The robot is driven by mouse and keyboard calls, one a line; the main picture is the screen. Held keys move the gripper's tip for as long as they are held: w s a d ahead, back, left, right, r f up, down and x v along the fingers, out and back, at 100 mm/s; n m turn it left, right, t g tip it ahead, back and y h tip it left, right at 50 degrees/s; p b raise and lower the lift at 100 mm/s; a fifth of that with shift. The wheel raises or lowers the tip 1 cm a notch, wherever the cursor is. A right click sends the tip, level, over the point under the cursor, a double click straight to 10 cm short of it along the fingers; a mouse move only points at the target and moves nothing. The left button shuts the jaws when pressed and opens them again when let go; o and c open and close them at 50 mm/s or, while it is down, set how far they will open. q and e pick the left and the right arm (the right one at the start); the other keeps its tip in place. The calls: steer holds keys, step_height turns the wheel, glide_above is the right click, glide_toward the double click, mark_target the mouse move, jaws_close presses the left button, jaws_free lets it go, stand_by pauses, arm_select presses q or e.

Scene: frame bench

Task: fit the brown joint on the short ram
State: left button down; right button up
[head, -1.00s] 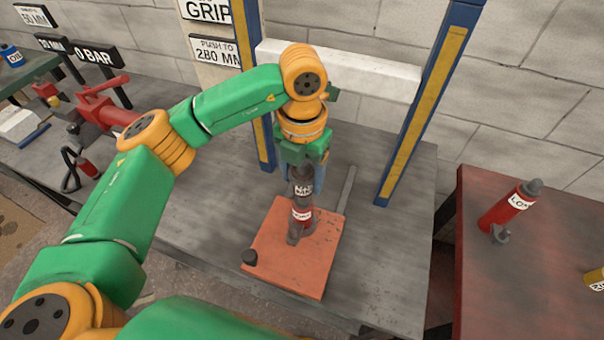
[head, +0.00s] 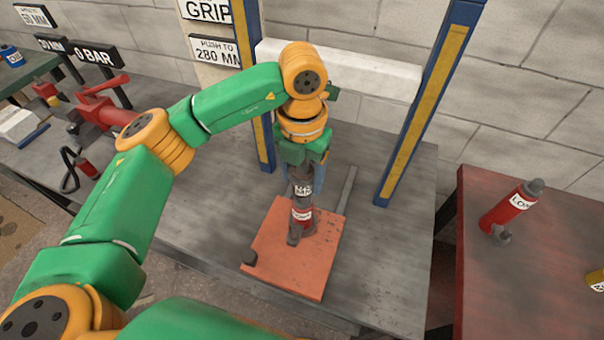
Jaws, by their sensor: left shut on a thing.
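The short ram (head: 300,217) is a red cylinder with a white label and a dark foot. It stands upright on an orange plate (head: 275,265) on the bench. My left gripper (head: 304,178) points down above it and is shut on the dark brown joint (head: 302,200), which has a white label that I cannot read in full. The joint is in line with the ram, right at its top. I cannot tell whether it is seated or only touching. The gripper hides the joint's upper part. My right gripper is not in view.
A blue and yellow post (head: 430,105) and a white crossbeam (head: 340,72) stand behind the arm. A red table (head: 540,270) at the right holds a long red ram (head: 508,208). A red pump (head: 100,105) is at the left.

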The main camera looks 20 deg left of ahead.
mark_target(302, 165)
arm_select(q)
steer(key=shift+f+b, duration=1.8)
steer(key=shift+f, duration=0.2)
jaws_free()
steer(key=shift+r, duration=0.1)
step_height(302, 165, up, 7)
steer(key=shift+r, duration=0.1)
